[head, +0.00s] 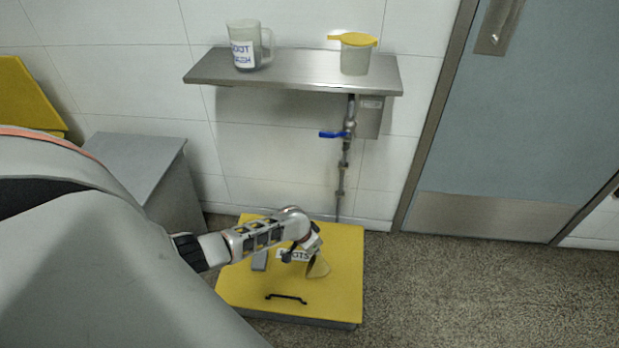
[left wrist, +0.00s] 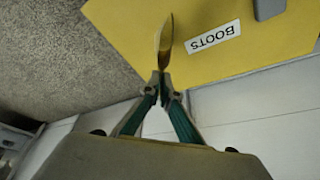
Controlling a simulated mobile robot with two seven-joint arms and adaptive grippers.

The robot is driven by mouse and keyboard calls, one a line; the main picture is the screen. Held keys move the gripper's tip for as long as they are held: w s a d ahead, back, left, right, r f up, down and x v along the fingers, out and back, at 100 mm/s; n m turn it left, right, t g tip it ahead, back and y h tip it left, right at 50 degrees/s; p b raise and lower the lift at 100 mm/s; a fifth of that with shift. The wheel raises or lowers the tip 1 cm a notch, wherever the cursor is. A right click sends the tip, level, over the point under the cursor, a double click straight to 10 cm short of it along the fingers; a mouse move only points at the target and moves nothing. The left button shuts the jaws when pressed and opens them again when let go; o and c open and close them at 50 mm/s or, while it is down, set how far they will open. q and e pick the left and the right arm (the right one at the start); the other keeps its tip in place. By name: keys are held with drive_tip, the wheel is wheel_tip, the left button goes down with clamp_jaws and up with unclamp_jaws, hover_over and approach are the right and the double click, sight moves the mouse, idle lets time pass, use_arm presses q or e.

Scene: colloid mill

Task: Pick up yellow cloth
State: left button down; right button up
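The yellow cloth (head: 318,267) is a small pale yellow piece at the tip of my left gripper (head: 314,248), over the yellow lid in the head view. In the left wrist view the cloth (left wrist: 165,42) shows as a narrow, edge-on strip extending from the fingertips. My left gripper (left wrist: 162,82) has its fingers closed together on the cloth's near end. Whether the cloth touches the lid below cannot be told. My right gripper is in neither view.
The yellow lid (head: 335,295) is labelled BOOTS and has a black handle (head: 287,297). A grey block (head: 260,260) is on it. A steel shelf (head: 300,68) above carries a jug (head: 245,48) and a yellow-topped cup (head: 355,58). Open floor (head: 470,290) lies right.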

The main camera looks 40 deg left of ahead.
use_arm(q)
wheel_tip(320, 180, up, 8)
drive_tip(key=p, duration=0.7)
drive_tip(key=shift+s+r, duration=0.15)
drive_tip(key=shift+r, duration=0.1)
drive_tip(key=c, duration=1)
unclamp_jaws()
drive_tip(key=shift+o, duration=0.2)
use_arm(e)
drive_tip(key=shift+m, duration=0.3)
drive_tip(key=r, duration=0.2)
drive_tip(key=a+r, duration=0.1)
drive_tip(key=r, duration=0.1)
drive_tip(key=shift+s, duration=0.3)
use_arm(q)
drive_tip(key=shift+r, duration=0.1)
wheel_tip(320, 180, up, 6)
drive_tip(key=s+g+p, duration=0.1)
drive_tip(key=g+p, duration=0.1)
drive_tip(key=p, duration=0.3)
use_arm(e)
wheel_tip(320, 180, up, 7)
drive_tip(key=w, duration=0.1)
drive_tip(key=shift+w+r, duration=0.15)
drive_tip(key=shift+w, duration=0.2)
